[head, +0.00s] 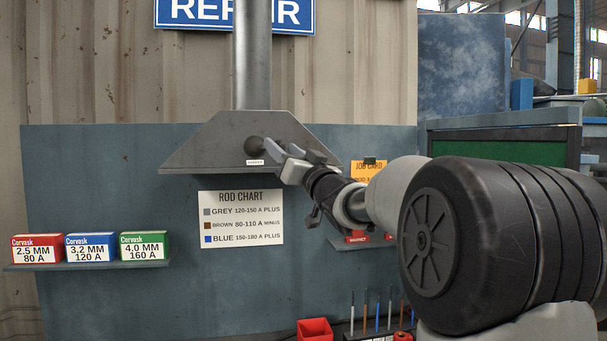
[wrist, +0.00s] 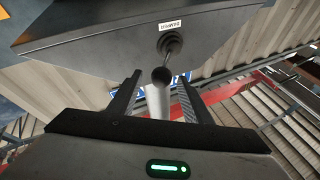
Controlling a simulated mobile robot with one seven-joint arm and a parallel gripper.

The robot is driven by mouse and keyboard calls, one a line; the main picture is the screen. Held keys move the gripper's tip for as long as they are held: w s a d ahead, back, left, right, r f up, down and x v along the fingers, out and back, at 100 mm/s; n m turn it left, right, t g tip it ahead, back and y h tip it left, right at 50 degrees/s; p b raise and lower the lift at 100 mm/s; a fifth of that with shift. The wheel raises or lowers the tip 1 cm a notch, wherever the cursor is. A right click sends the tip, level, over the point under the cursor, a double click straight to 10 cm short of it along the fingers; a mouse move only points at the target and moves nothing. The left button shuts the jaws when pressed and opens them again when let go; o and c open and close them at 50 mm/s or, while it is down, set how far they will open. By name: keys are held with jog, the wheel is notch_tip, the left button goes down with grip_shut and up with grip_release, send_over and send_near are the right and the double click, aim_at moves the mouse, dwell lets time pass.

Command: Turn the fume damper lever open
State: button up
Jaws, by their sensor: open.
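The fume damper lever is a short rod with a dark round knob (head: 254,143) on the front of the grey fume hood (head: 215,140). A small white label sits by it. In the wrist view the rod rises from the knob (wrist: 161,75) to the hood beside the damper label (wrist: 170,25). My gripper (head: 280,148) is open at the right of the knob in the head view. In the wrist view the knob shows between the fingertips of my gripper (wrist: 160,80); I cannot tell whether either finger touches it.
A grey duct (head: 253,55) rises from the hood. Below hang a rod chart (head: 241,218) and, at left, a shelf (head: 88,265) with several rod boxes. A red bin (head: 315,329) and upright rods stand low at the right. The space before the board's middle is clear.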

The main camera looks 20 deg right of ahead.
jog(key=b+v, duration=0.1)
jog(key=v, duration=1)
jog(key=shift+b, duration=0.35)
